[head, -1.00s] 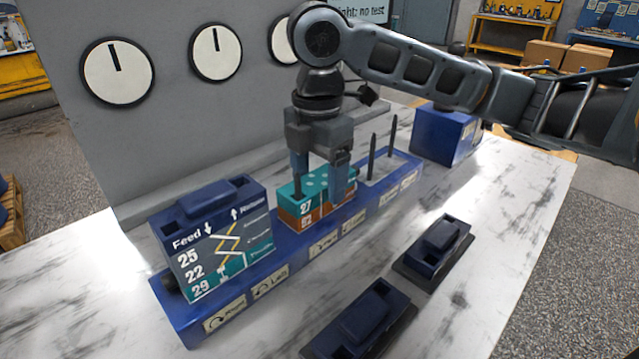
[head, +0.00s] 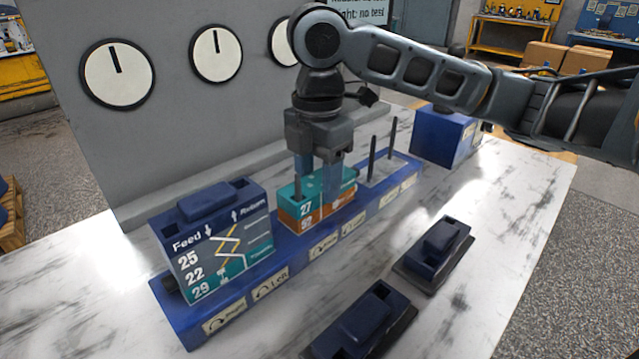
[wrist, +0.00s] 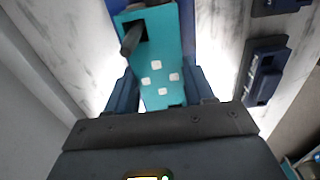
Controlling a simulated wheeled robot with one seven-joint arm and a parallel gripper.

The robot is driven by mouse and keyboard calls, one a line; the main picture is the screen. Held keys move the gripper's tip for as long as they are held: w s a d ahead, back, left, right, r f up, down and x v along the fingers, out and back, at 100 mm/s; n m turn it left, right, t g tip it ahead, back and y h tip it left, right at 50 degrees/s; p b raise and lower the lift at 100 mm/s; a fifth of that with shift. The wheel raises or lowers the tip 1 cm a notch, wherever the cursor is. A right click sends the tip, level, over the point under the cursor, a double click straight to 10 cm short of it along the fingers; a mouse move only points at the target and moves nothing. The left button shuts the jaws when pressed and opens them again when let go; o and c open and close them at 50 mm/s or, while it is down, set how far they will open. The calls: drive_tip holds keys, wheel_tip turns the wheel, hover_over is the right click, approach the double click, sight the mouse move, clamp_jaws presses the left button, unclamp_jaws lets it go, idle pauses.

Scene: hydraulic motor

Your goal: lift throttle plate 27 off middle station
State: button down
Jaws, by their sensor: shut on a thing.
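Throttle plate 27 (head: 307,209) is the teal block on the middle station, lying on an orange plate (head: 308,224). A dark upright rod stands at its left end. In the wrist view the plate (wrist: 160,55) shows a teal top with several pale squares and a square hole with the rod in it. My gripper (head: 318,192) points down over the plate, its fingers shut on the plate's two long sides. In the wrist view my gripper's fingers (wrist: 160,95) lie against both sides. The plate still appears to rest on the orange one.
The blue base rail (head: 285,250) carries a stack marked 25, 22, 29 (head: 220,250) at left and two bare rods (head: 372,158) at right. Two dark blue blocks (head: 437,248) (head: 362,322) sit on the marble table in front. A blue box (head: 440,138) stands behind right. A gauge panel rises behind.

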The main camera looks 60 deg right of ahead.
sight(317, 181)
wheel_tip(317, 181, up, 12)
drive_tip(key=p, duration=1)
drive_tip(key=shift+r+p, duration=0.25)
drive_tip(key=shift+p, duration=0.15)
idle(0.6)
drive_tip(key=shift+f, duration=0.1)
